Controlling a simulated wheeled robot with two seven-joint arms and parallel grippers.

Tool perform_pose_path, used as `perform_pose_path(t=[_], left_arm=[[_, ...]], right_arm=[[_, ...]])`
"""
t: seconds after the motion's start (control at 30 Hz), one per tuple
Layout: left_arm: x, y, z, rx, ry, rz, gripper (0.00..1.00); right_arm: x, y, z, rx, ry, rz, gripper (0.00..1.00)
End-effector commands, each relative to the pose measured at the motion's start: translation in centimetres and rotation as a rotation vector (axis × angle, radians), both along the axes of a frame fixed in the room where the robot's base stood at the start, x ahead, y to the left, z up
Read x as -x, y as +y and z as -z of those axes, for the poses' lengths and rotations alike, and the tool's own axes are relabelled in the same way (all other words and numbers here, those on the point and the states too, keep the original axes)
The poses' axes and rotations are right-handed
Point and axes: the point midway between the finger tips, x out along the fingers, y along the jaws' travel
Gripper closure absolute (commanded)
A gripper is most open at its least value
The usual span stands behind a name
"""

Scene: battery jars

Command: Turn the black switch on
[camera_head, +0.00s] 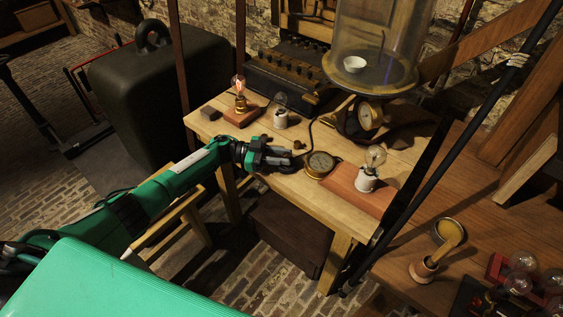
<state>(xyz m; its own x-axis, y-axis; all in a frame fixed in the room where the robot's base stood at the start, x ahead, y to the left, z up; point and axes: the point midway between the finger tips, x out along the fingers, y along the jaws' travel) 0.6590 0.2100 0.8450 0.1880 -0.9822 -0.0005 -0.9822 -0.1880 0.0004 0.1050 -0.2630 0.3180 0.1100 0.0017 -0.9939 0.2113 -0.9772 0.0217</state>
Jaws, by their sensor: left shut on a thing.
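My left arm reaches in from the left, and its dark left gripper (289,158) is at the front edge of the wooden table (325,215). The gripper is shut on a small dark thing between its fingers, mostly hidden by them; I cannot tell for sure if this is the black switch. A small brass and dark piece (298,145) is just behind the fingertips. A round brass dial (320,164) lies just right of the gripper. My right gripper is not in view.
A glowing bulb (239,86) stands on a wood block at the table's back left; another bulb (375,157) stands in a white socket at right. A glass bell jar (378,45) and a dark keyed box (283,80) stand behind. A brown box is under the table.

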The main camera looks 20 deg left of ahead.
Motion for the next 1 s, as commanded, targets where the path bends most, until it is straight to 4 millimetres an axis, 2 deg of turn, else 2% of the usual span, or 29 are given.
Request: perform_pose_path(t=[0.53, 0.57, 0.67, 1.0], left_arm=[[-0.07, -0.01, -0.05, 0.000, 0.000, 0.024, 0.97], [-0.07, -0.01, -0.05, 0.000, 0.000, 0.024, 0.72], [-0.06, -0.02, -0.06, 0.000, 0.000, 0.024, 0.52], [-0.02, 0.26, 0.04, 0.000, 0.000, 0.023, 0.52]], right_arm=[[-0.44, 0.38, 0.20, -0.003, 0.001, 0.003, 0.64], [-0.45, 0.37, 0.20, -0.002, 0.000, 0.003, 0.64], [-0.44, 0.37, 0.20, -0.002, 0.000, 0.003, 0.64], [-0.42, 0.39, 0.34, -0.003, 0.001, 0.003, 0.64]])
